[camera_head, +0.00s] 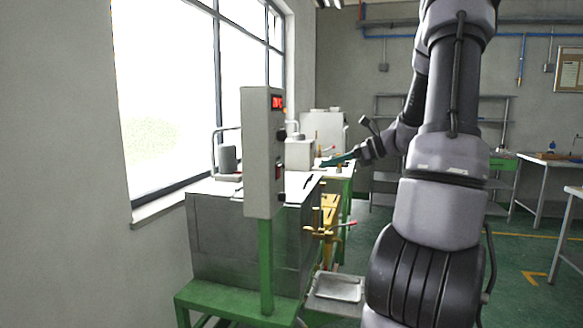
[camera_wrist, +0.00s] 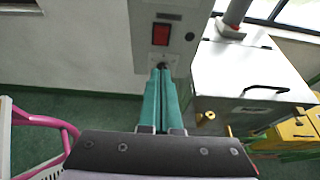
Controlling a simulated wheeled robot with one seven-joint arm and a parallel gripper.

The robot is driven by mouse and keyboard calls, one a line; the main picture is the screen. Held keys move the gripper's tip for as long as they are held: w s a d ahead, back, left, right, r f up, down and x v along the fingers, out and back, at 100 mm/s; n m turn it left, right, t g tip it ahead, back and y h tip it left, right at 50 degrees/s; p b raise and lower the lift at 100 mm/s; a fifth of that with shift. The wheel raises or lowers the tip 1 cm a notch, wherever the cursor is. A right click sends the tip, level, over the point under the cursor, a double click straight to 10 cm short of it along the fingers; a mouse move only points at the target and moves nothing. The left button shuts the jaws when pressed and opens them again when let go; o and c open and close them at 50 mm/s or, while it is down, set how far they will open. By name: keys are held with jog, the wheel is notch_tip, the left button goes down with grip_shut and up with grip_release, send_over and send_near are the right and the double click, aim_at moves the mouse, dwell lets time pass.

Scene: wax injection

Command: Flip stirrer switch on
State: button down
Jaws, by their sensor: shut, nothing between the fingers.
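The grey control box (camera_head: 262,150) stands upright on a green post, with its panel facing right in the head view. In the wrist view its panel (camera_wrist: 148,15) fills the top middle, with a red rectangular element (camera_wrist: 160,34) on it.
A metal tank (camera_wrist: 250,70) with a lid and black handle stands beside the box. A yellow fixture (camera_head: 328,215) and a metal tray (camera_head: 338,288) are near it. A pink-railed cart (camera_wrist: 45,125) is at lower left in the wrist view.

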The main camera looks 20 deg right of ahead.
send_near(279, 170)
notch_tip(279, 170, down, 4)
jog(key=w+a, duration=0.1)
jog(key=shift+w+a+r, duration=0.3)
jog(key=shift+w+a, duration=0.05)
jog(key=shift+a, duration=0.2)
jog(key=shift+w+a+r, duration=0.25)
jog(key=shift+w+a, duration=0.05)
jog(key=shift+a, duration=0.3)
jog(key=shift+w+a+r, duration=0.3)
jog(key=shift+w+a, duration=0.1)
jog(key=shift+a, duration=0.15)
